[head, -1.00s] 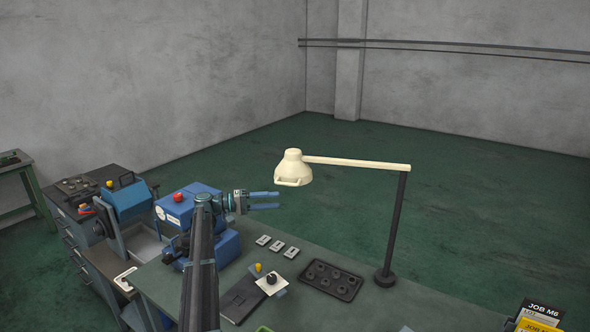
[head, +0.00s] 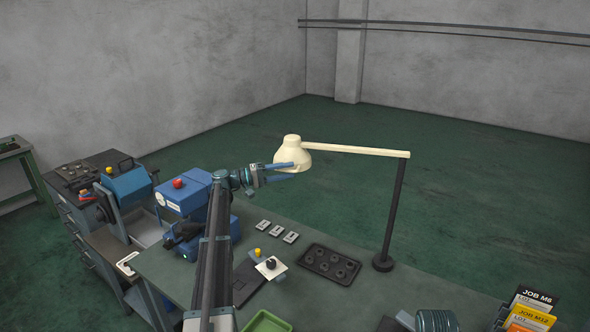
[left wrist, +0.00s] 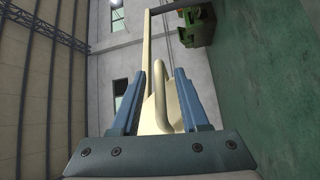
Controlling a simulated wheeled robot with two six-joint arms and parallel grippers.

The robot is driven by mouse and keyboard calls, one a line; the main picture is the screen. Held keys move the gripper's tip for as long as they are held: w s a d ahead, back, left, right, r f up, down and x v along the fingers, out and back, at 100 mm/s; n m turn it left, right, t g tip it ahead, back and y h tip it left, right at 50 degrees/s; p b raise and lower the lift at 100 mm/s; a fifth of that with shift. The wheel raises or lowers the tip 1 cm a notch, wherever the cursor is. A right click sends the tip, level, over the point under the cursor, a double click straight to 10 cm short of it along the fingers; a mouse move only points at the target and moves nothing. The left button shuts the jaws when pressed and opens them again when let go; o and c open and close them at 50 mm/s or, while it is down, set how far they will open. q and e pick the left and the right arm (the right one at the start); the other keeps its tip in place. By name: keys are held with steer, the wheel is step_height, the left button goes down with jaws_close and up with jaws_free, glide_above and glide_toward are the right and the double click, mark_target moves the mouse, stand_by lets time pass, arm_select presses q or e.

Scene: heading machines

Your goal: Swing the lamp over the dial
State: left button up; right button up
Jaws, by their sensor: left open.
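The cream lamp shade (head: 296,151) hangs from a cream arm (head: 355,150) on a dark upright post (head: 394,212). My left gripper (head: 290,171) comes in from the left, its blue fingers at the shade. In the left wrist view the open fingers (left wrist: 158,98) stand either side of the shade's cream handle loop (left wrist: 164,82), with gaps beside it. The dial, a black knob (head: 270,263) on a white plate, sits on the bench nearer me, lower in the picture than the shade. My right gripper is not in view.
A dark tray (head: 308,258) with round pieces lies between dial and lamp base (head: 382,264). Several small grey blocks (head: 276,231) lie behind the dial. A blue machine (head: 184,192) with a red button stands left. A green tray (head: 266,322) is in front. Job cards (head: 530,310) stand right.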

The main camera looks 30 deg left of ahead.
arm_select(q)
steer(key=shift+x, duration=1.65)
steer(key=shift+c, duration=0.3)
jaws_close()
steer(key=shift+w+a, duration=0.1)
